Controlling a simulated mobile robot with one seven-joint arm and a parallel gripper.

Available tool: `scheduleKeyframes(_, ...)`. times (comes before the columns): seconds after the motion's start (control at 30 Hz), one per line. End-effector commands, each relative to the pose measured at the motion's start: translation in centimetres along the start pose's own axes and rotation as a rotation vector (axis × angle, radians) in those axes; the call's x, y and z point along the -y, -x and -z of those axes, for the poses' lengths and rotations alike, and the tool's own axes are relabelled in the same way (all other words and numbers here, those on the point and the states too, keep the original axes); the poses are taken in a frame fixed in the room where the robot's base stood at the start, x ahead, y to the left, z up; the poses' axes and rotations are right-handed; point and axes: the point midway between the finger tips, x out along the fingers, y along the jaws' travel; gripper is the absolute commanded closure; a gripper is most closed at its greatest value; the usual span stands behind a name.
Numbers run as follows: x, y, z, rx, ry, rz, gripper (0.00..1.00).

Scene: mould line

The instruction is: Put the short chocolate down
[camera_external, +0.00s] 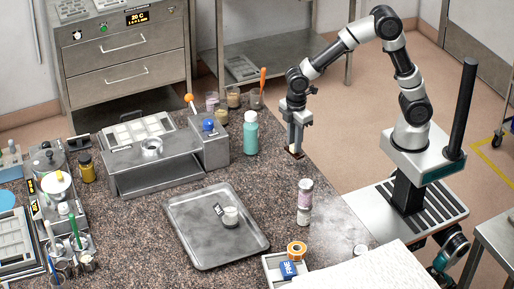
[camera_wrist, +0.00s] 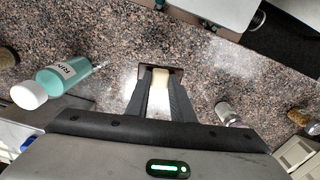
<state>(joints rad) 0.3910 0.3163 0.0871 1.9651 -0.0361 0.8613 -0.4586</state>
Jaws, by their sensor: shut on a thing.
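My gripper (camera_external: 295,146) points down over the right edge of the speckled counter, above or at the stone surface. In the wrist view its two fingers (camera_wrist: 160,86) close on a small pale block (camera_wrist: 160,76), with dark brown around it; I take this to be the short chocolate. In the external view a small brown piece (camera_external: 293,153) shows at the fingertips. Its underside is hidden, and I cannot tell whether it touches the counter.
A teal bottle (camera_external: 250,134) stands left of my gripper. A pink-and-white jar (camera_external: 304,200) stands nearer the camera. A metal tray (camera_external: 190,215) holds a small cup (camera_external: 230,215). Bare counter (camera_external: 270,175) lies around the gripper.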

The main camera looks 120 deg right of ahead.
Motion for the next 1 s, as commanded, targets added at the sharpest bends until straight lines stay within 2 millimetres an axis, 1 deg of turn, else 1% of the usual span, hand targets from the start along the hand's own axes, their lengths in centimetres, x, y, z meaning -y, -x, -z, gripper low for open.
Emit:
scheduleKeyframes(0.03,2.5,-0.1,0.4,-0.001,-0.011,-0.001,1.00)
scheduleKeyframes(0.1,5.3,-0.1,0.6,-0.001,-0.048,-0.001,1.00)
scheduleKeyframes(0.2,8.8,0.0,0.5,-0.001,-0.098,-0.001,1.00)
scheduleKeyframes(0.3,11.4,0.0,0.3,-0.001,-0.138,0.000,1.00)
scheduleKeyframes(0.37,12.3,-0.1,0.1,-0.001,-0.155,0.000,1.00)
scheduleKeyframes(0.47,13.1,-1.2,-0.1,0.002,-0.172,0.000,1.00)
scheduleKeyframes(0.6,13.1,-3.9,-0.2,0.005,-0.175,0.001,1.00)
scheduleKeyframes(0.7,13.1,-5.4,-0.1,0.003,-0.174,0.001,1.00)
scheduleKeyframes(0.87,13.1,-6.6,-0.1,0.000,-0.174,0.000,1.00)
scheduleKeyframes(1.0,13.1,-8.3,-0.1,0.003,-0.174,0.001,1.00)
